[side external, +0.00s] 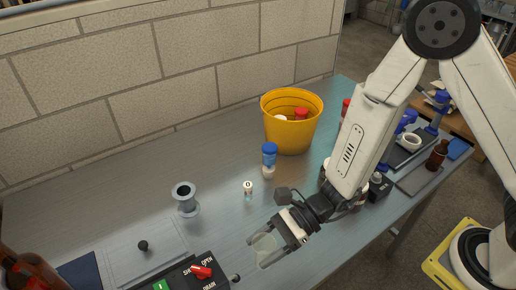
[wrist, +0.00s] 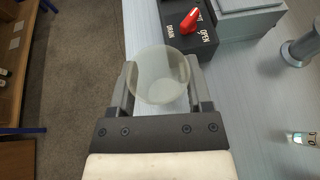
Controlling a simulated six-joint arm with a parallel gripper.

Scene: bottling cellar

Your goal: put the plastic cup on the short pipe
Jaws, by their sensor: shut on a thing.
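The translucent plastic cup (wrist: 158,76) is between the fingers of my gripper (wrist: 160,92) in the wrist view, and the fingers are shut on it. In the side view the cup (side external: 265,250) looks faint and pale at the tips of my gripper (side external: 271,244), over the front part of the bench. I cannot tell its exact height above the bench. The short pipe (side external: 186,200) is a grey flanged spool standing upright on the bench, to the left of and behind my gripper. Its open top faces up. The pipe (wrist: 299,50) also shows at the right edge of the wrist view.
A small vial (side external: 248,190) and a blue-capped bottle (side external: 269,160) stand right of the pipe. A yellow bucket (side external: 291,130) is behind them. A control box with a red lever (side external: 201,271) and a lidded grey box (side external: 146,262) lie at front left. The bench between pipe and vial is clear.

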